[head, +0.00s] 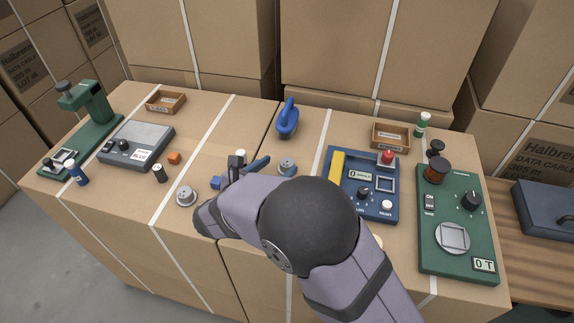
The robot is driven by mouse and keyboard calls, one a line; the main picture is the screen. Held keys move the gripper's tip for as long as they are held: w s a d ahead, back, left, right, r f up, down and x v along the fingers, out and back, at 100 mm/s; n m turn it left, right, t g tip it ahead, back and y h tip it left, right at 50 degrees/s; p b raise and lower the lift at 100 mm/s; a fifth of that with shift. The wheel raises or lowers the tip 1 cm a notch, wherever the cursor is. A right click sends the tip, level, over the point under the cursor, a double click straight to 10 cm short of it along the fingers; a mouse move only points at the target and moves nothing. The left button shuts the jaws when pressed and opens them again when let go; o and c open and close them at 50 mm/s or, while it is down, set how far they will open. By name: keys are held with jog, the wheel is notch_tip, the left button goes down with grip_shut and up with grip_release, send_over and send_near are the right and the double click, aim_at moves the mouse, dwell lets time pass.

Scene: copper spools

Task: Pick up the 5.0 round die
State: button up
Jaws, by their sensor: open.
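Two round metal pieces that look like dies lie on the cardboard-box worktop. One round die (186,197) is left of my arm, near the front edge. The other round die (287,166) is just beyond my arm, right of the gripper. Any size marking is too small to read, so I cannot tell which is 5.0. My gripper (242,168) is open, between the two dies and nearer the right one. My forearm hides part of the gripper and the worktop below it. No object shows between the fingers.
A blue-handled tool (287,120) is behind. A blue instrument (378,208) and green instrument (461,207) fill the right; a grey scale (150,136) is left.

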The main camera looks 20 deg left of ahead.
aim_at(287, 161)
jog(key=x, duration=0.4)
jog(key=shift+s+d, duration=0.1)
jog(key=shift+d, duration=0.25)
jog(key=shift+w+d+f+p, duration=0.1)
jog(key=shift+w+f+p, duration=0.15)
jog(key=shift+w, duration=0.3)
jog(key=shift+c, duration=0.4)
jog(key=shift+r, duration=0.1)
grip_shut()
